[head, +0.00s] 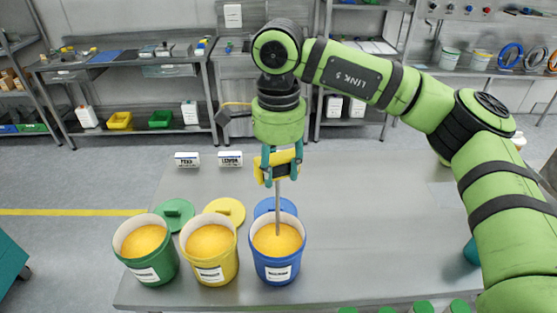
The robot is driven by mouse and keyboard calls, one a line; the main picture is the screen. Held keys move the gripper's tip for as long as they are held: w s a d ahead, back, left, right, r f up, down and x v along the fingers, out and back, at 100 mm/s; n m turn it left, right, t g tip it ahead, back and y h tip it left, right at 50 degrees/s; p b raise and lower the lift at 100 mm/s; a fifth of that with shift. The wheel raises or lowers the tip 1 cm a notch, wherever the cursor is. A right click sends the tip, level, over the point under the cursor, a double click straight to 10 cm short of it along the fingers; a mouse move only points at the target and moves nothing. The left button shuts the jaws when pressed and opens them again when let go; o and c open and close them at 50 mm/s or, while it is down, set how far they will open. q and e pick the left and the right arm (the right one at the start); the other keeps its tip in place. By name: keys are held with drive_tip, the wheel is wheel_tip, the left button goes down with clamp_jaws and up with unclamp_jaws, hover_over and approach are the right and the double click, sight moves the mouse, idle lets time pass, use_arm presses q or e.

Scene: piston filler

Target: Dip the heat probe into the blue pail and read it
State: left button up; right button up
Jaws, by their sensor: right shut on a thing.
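My right gripper (281,160) is shut on the yellow body of the heat probe (278,205), whose thin metal rod points straight down. The rod's lower end overlaps the orange contents inside the blue pail (277,271); I cannot tell whether the tip touches the surface or is under it. The probe has a small dark display that is too small to read. The blue pail is open, with a white label on its front. Its blue lid (270,207) lies behind it, partly hidden by the rod and pail. My left gripper is not in view.
An open yellow pail (215,273) and green pail (164,268) with orange contents stand to the left. Their yellow lid (227,209) and green lid (176,213) lie behind. Two small white signs stand on the table (365,230), which is clear right of the blue pail.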

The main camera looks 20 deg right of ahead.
drive_tip(key=shift+f, duration=0.65)
drive_tip(key=shift+f+b, duration=0.35)
drive_tip(key=shift+b, duration=0.05)
use_arm(q)
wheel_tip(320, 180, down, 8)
drive_tip(key=b, duration=0.6)
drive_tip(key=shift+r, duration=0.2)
use_arm(e)
wheel_tip(320, 180, down, 7)
drive_tip(key=shift+f, duration=0.15)
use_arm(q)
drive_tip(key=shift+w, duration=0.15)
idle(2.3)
